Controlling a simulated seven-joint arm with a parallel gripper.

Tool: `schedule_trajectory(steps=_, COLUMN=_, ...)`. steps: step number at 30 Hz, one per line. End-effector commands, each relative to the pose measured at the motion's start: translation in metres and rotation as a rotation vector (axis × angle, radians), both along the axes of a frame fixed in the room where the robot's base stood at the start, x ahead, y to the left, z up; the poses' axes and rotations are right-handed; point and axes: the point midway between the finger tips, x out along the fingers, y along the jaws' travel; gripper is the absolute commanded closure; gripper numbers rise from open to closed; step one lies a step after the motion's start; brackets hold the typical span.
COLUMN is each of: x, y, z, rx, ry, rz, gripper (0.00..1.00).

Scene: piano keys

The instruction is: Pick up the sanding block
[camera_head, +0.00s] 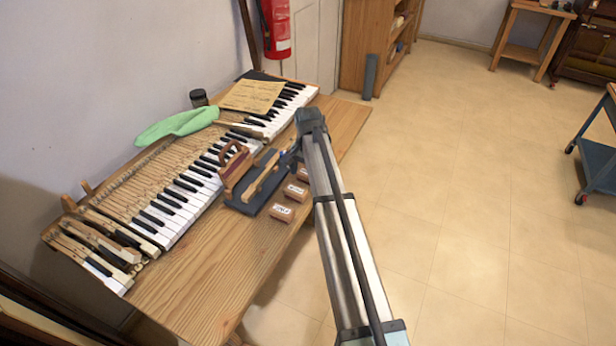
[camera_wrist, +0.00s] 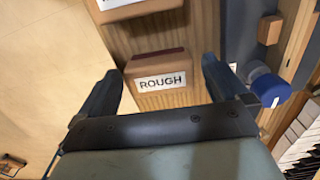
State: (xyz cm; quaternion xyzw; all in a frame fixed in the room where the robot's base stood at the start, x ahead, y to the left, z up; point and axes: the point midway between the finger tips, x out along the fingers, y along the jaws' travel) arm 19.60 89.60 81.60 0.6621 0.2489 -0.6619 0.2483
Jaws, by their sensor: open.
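A sanding block (camera_wrist: 160,62) with a reddish-brown top and a white label reading ROUGH lies on the wooden bench, seen in the wrist view. My gripper (camera_wrist: 162,68) is open, with one finger on each side of this block in the picture. I cannot tell how high the fingers are above it. In the head view, small labelled blocks (camera_head: 282,213) (camera_head: 296,191) stand in a row along the bench's right edge, and a further one (camera_head: 303,175) is partly hidden by my arm. Another labelled block (camera_wrist: 135,8) is cut off at the wrist view's top.
A dark blue tray (camera_head: 245,206) with wooden tools lies left of the blocks. A blue-capped object (camera_wrist: 268,88) is close to my right finger in the wrist view. Piano keys (camera_head: 172,213) fill the bench's left side. The bench's front (camera_head: 205,285) is clear.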

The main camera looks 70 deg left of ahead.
Motion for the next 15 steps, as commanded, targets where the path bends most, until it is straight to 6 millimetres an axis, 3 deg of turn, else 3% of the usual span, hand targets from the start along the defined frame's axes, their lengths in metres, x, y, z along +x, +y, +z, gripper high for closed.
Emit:
schedule_trajectory(steps=7, x=-0.0001, y=0.0000, z=-0.0029, rx=0.000, ry=0.000, rz=0.000, gripper=0.00)
schedule_trajectory(steps=15, x=-0.0002, y=0.0001, z=-0.0026, rx=0.000, ry=0.000, rz=0.000, gripper=0.25)
